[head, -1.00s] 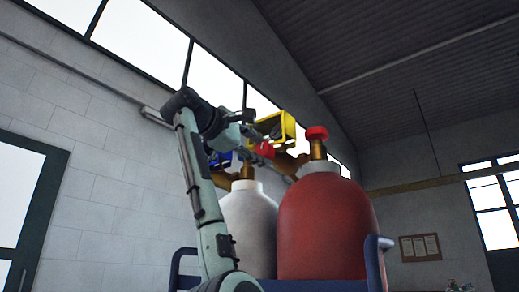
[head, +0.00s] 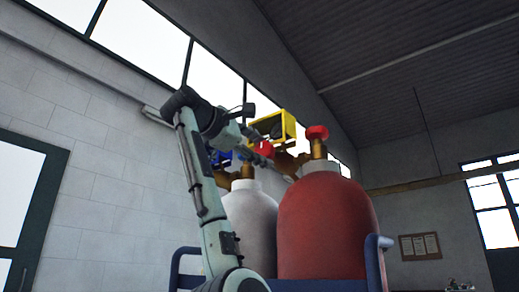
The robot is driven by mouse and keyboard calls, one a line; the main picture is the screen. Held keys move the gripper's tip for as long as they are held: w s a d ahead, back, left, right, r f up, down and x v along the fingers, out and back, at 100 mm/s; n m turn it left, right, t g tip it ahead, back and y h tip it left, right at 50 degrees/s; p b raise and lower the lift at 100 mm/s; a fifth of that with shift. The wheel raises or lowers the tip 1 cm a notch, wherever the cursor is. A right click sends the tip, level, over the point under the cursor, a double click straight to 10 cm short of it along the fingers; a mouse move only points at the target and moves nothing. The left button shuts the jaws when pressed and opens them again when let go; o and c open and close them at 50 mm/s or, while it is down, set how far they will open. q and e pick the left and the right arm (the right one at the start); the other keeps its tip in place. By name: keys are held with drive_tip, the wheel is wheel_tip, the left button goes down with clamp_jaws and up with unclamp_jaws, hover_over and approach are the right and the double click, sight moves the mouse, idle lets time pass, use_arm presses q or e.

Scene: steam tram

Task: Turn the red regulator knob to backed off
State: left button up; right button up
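A red knob (head: 263,148) shows above the white cylinder, partly covered by my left gripper. It seems to belong to the brass regulator parts behind, but its mount is hidden. My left gripper (head: 262,159) is at the knob's lower left side, small and dark. I cannot tell whether its fingers touch the knob or are open. A yellow-framed gauge (head: 275,125) sits just above the knob, and a blue one (head: 221,157) is behind my arm. My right gripper is out of view.
A white cylinder (head: 250,220) and a red cylinder (head: 322,225) stand in a blue cart frame (head: 375,265). A red valve handwheel (head: 317,132) tops the red cylinder. A block wall (head: 100,180) is behind on the left.

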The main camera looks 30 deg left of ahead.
use_arm(q)
drive_tip(key=s, duration=0.4)
drive_tip(key=s+a, duration=0.1)
drive_tip(key=s, duration=0.7)
drive_tip(key=shift+a, duration=0.35)
